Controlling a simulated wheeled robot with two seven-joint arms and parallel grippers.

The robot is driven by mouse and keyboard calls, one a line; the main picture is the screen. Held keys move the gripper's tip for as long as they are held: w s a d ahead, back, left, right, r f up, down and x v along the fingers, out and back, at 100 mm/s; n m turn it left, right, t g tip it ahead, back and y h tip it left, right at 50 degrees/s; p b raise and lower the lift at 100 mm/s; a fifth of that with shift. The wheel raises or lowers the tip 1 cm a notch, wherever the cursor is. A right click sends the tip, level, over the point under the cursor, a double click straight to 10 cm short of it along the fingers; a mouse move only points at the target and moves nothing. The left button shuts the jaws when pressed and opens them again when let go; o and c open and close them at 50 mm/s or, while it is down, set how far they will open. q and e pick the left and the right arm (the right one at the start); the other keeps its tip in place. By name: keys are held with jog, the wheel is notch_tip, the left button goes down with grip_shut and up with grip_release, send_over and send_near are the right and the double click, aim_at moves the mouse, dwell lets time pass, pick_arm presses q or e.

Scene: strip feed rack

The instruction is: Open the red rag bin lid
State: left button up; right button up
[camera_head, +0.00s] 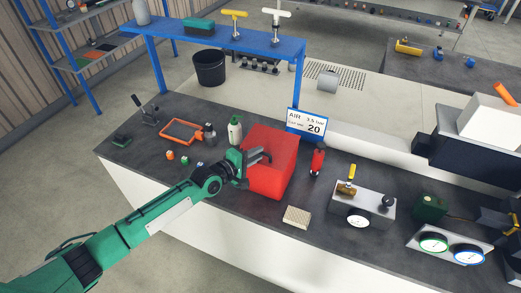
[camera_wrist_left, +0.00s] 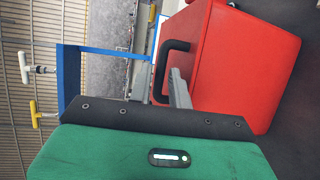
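The red rag bin (camera_head: 277,175) stands on the dark bench in the head view, with its lid appearing down. In the left wrist view the bin (camera_wrist_left: 245,70) fills the upper right, turned sideways. A black bar handle (camera_wrist_left: 166,65) shows on its near red face. My left gripper (camera_head: 262,157) is at the bin's upper left side. In the left wrist view its grey fingers (camera_wrist_left: 179,88) appear together, just beside the handle; I cannot tell whether they touch it. Nothing shows between them. My right gripper is not in view.
A white and green bottle (camera_head: 235,130) stands behind left of the bin, and a red bottle (camera_head: 317,160) to its right. A tan block (camera_head: 297,216) lies in front right. A blue shelf frame (camera_head: 215,40) rises behind. A gauge box (camera_head: 362,203) stands further right.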

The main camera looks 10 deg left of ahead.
pick_arm(q)
jog(key=shift+x, duration=1.25)
grip_shut()
jog(key=shift+r, duration=0.1)
